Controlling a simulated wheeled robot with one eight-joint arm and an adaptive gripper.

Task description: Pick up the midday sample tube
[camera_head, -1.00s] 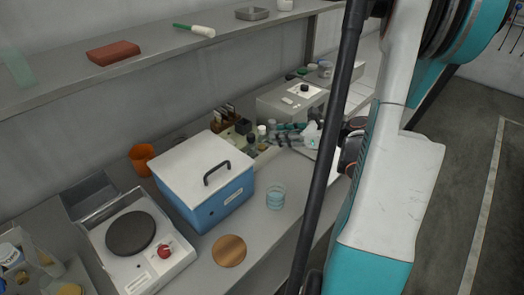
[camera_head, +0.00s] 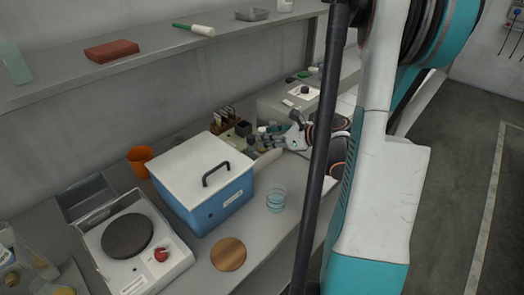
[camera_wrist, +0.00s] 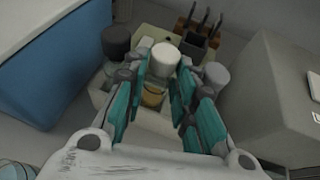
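A tube with a white cap (camera_wrist: 165,58) and amber contents (camera_wrist: 153,94) stands upright in a pale rack (camera_wrist: 150,119) in the wrist view. A dark-capped tube (camera_wrist: 116,42) stands to its left and a grey-capped one (camera_wrist: 214,76) to its right. I cannot read any label, so I cannot tell which is the midday sample. My gripper (camera_wrist: 163,78) is open, its teal fingers on either side of the white-capped tube; I cannot tell whether they touch it. In the head view my gripper (camera_head: 268,140) reaches left to the tubes behind the blue box, and its fingers partly hide them.
The blue box with a white lid (camera_head: 205,175) stands close to the left of the rack. A grey unit (camera_wrist: 275,100) stands close on the right. A holder with dark upright tools (camera_wrist: 198,35) is behind.

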